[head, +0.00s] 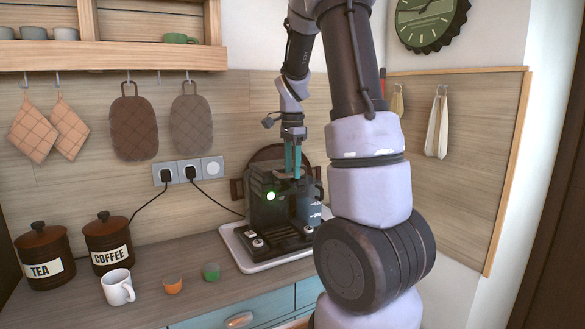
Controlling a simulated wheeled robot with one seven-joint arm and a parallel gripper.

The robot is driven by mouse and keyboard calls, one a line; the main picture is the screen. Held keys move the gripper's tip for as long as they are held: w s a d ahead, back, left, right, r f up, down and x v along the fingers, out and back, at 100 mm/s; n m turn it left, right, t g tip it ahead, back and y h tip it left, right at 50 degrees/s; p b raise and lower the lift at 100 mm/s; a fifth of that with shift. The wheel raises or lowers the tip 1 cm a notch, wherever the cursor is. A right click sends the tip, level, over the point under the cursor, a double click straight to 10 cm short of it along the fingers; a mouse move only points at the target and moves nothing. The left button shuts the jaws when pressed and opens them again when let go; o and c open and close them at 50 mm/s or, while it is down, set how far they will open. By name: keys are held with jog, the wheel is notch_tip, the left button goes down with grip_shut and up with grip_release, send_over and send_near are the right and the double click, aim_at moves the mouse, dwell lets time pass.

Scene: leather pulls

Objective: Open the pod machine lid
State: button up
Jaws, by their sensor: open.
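The pod machine (263,212) is dark green-black with a lit green button on its front. It stands on the counter in the middle of the head view. My gripper (292,175) points down with teal fingers just at the top of the machine. It is open, with no object visible between the fingers. The fingers overlap the machine's top in the picture, so I cannot tell whether they touch the lid. The lid is small and partly hidden by the fingers, and its position is unclear.
The machine rests on a white tray (233,241). A white mug (118,288), an orange pod (173,286) and a green pod (211,271) stand to its left. TEA (43,257) and COFFEE (108,244) canisters are farther left. My arm covers the counter's right side.

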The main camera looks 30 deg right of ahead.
jog(key=shift+c, duration=0.3)
grip_shut()
dwell(1.1)
